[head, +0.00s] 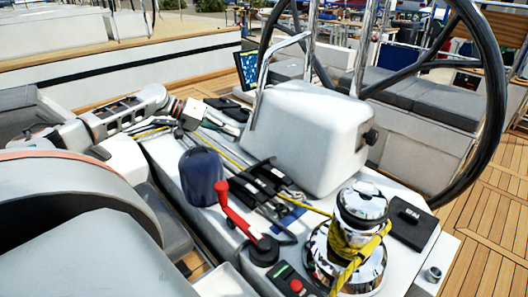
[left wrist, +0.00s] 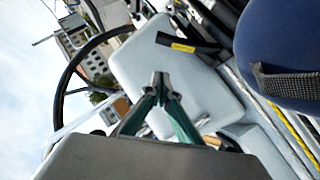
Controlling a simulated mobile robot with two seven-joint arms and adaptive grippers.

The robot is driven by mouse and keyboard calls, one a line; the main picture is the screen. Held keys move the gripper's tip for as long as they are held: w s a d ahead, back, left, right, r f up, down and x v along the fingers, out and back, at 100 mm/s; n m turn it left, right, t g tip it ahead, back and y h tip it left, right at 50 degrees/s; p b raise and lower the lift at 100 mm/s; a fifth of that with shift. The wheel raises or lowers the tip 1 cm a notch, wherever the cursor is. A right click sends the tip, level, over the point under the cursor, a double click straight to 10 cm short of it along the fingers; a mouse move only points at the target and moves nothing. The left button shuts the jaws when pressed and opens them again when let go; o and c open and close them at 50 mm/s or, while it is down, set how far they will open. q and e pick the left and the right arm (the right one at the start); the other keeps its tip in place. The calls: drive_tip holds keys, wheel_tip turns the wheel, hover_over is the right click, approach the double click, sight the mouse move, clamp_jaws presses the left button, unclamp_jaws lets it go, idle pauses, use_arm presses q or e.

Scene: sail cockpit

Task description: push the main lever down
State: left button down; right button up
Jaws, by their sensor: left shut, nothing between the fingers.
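Black clutch levers (head: 268,176) lie in a row on the white console, beside the white housing. A red-handled lever (head: 234,208) rises at a slant from a round black base in front of them. I cannot tell from any label which one is the main lever. My left gripper (head: 212,124) is beyond the blue cover, apart from both. In the left wrist view its green fingers (left wrist: 161,80) are shut tip to tip, empty, over a pale housing. A black lever-like part with a yellow label (left wrist: 184,45) shows past the tips there. My right gripper is out of view.
A dark blue cover (head: 201,177) stands beside the red lever. A chrome winch (head: 361,215) wrapped with yellow rope is at front right. The white housing (head: 305,135) and large black steering wheel (head: 490,75) stand behind. A black box (head: 412,222) lies beside the winch.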

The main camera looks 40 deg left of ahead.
use_arm(q)
drive_tip(key=b, duration=0.2)
hover_over(262, 165)
wheel_tip(262, 165, down, 6)
drive_tip(key=f, duration=0.1)
drive_tip(key=shift+s+f, duration=0.25)
drive_tip(key=shift+s, duration=0.2)
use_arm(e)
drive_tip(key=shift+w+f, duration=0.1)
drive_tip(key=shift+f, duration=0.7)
use_arm(q)
drive_tip(key=shift+p, duration=0.3)
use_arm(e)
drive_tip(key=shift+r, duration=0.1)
